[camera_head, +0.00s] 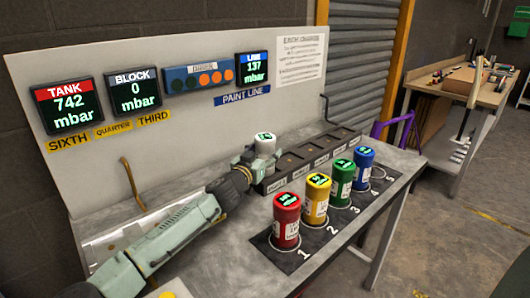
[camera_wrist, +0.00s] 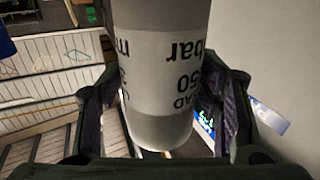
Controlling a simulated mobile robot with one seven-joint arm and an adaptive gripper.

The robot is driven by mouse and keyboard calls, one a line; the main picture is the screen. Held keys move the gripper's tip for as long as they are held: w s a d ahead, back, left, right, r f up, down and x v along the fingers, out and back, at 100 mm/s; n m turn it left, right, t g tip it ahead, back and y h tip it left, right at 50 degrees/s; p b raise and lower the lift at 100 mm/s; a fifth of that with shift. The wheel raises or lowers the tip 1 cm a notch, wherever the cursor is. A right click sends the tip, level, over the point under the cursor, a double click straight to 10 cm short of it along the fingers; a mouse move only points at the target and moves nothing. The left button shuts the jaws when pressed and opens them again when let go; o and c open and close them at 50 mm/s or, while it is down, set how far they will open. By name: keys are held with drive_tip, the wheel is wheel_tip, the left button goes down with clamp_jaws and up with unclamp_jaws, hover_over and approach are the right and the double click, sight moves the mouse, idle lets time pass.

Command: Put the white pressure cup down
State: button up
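The white pressure cup (camera_head: 265,140) is upright in my gripper (camera_head: 262,165), at the left end of the black block. Its lower part is hidden by my gripper, so I cannot tell whether it sits in a socket or hangs above. In the wrist view the cup (camera_wrist: 160,85) fills the space between the fingers (camera_wrist: 165,110), and its label shows "bar" and "50". The fingers close around it. The black block (camera_head: 318,167) has several labelled sockets; those to the right of the cup look empty.
Red (camera_head: 287,222), yellow (camera_head: 316,200), green (camera_head: 340,182) and blue (camera_head: 362,167) cups stand on a numbered dark mat (camera_head: 328,238) in front of the block. The panel shows a tank display (camera_head: 67,104) at 742, block (camera_head: 134,94) at 0 and line (camera_head: 252,68) at 137 mbar.

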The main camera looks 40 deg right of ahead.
drive_tip(key=shift+o, duration=1)
drive_tip(key=shift+r, duration=0.2)
drive_tip(key=b+v, duration=0.3)
drive_tip(key=v, duration=0.9)
